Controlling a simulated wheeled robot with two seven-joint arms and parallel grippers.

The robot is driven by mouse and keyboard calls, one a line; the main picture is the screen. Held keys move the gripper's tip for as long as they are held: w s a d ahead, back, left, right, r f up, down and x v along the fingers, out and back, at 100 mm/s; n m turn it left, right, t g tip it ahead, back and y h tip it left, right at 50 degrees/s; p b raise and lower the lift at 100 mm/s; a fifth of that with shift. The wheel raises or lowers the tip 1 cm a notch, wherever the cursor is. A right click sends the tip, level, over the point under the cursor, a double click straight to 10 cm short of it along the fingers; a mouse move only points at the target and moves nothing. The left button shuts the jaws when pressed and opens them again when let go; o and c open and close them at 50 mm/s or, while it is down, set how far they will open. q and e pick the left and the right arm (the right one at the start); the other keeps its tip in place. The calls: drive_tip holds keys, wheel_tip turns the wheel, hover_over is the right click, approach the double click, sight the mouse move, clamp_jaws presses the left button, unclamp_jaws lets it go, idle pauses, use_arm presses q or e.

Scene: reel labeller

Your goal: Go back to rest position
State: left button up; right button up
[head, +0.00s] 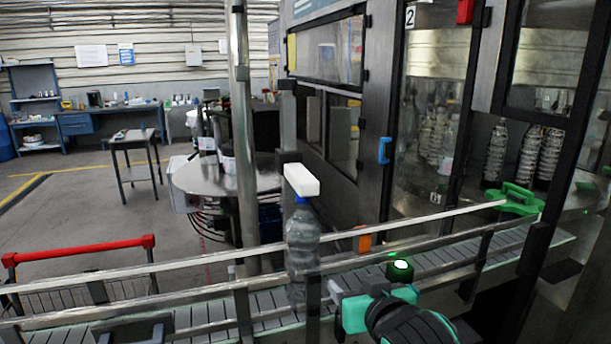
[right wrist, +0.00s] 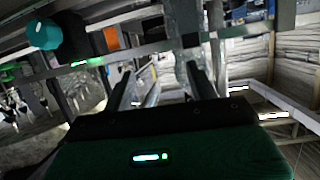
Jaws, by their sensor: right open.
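My right gripper (head: 332,291) is at the lower middle of the head view, on a teal and black wrist, beside the conveyor's near rail. Its jaws are open. In the right wrist view its two dark fingers (right wrist: 162,84) stand apart. A clear plastic bottle (head: 303,238) with a blue cap stands upright on the conveyor (head: 205,309), just left of the right gripper. The near rail hides part of it. I cannot tell whether a finger touches the bottle. My left gripper is not in view.
Metal guard rails (head: 130,271) run along the conveyor. A white block (head: 301,180) sits just above the bottle cap. The labelling machine (head: 350,130) stands at the right behind the belt, with a green starwheel (head: 517,200). A red-handled cart (head: 80,247) is at left. Open floor lies beyond.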

drive_tip(key=s+d+f+g+h, duration=0.1)
drive_tip(key=s+d+f+g, duration=0.1)
drive_tip(key=s+f, duration=0.35)
drive_tip(key=s+d+f+g, duration=0.2)
drive_tip(key=d+f, duration=0.1)
drive_tip(key=f, duration=0.6)
drive_tip(key=s+d+f+g+h, duration=0.1)
drive_tip(key=s+d+f, duration=0.15)
drive_tip(key=f, duration=0.45)
drive_tip(key=s+d+f+g+h, duration=0.1)
drive_tip(key=s+d+f+g, duration=0.2)
drive_tip(key=s+f, duration=0.45)
drive_tip(key=s+d+f+g, duration=0.2)
drive_tip(key=s+d+f, duration=0.15)
drive_tip(key=s, duration=0.65)
wheel_tip(320, 180, down, 33)
drive_tip(key=s+g, duration=0.1)
drive_tip(key=g, duration=0.1)
drive_tip(key=s+d+f+g, duration=0.1)
drive_tip(key=s+d+f, duration=0.2)
drive_tip(key=s+f, duration=1.5)
drive_tip(key=shift+s+f, duration=0.15)
drive_tip(key=shift+s, duration=0.35)
